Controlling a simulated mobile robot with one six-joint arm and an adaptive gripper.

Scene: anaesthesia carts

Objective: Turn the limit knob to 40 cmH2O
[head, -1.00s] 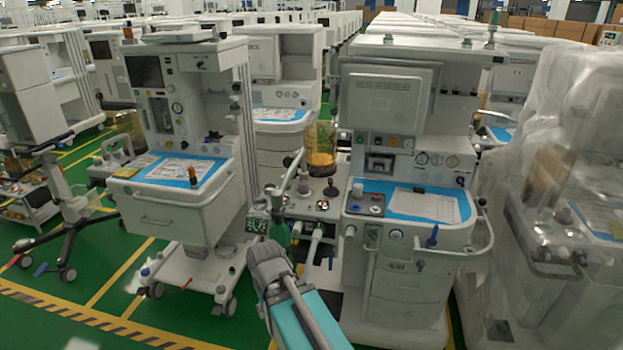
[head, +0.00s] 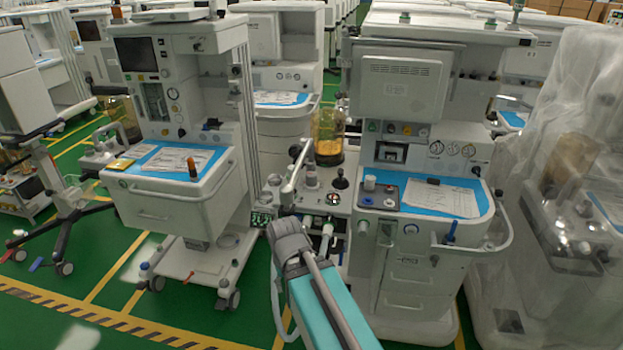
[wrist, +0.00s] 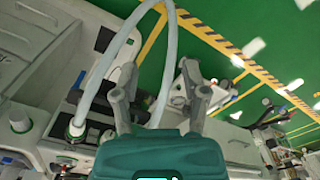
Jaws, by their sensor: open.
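The right cart's side shelf in the head view carries a black ball-topped knob (head: 341,181), a grey upright knob (head: 311,178) and a small round dial (head: 333,198). I cannot tell which is the limit knob, and no scale is readable. My gripper (wrist: 160,102) is open and empty in the wrist view, its two grey fingers spread. In the head view my arm reaches toward the shelf's front and its fingers are hidden. A green-ringed round fitting (wrist: 19,120) lies left of my gripper in the wrist view, apart from it.
A pale hose (wrist: 168,50) loops beyond my fingers in the wrist view. An amber-filled canister (head: 328,140) stands behind the shelf. The right cart's blue worktop (head: 400,205) holds papers and a small knobbed panel. Another cart (head: 170,205) stands left; green floor shows at front left.

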